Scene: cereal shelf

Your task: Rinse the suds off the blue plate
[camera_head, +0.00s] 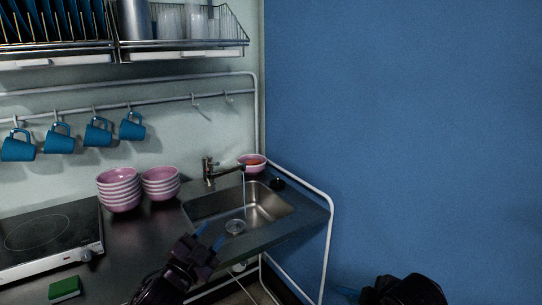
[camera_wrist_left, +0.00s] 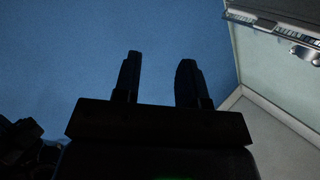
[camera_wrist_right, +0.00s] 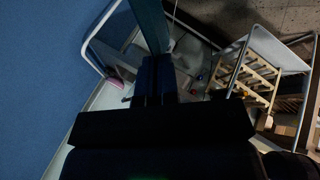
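No sudsy plate shows clearly in any view. Several blue plates (camera_head: 52,20) stand upright in the rack at the top left. The metal sink (camera_head: 268,204) is set into the counter's right end, and a thin stream of water falls from the faucet (camera_head: 210,172). A pale round thing, perhaps the drain, lies in the sink under the stream.
Stacked pink bowls (camera_head: 119,190) stand left of the sink; another pink bowl (camera_head: 252,164) sits behind it. A dark round object (camera_head: 277,183) is at the sink's back right corner. A green sponge (camera_head: 64,288) and a hob (camera_head: 40,235) are at left. Blue mugs (camera_head: 98,132) hang above. A white rail (camera_head: 328,225) borders the counter's right end.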

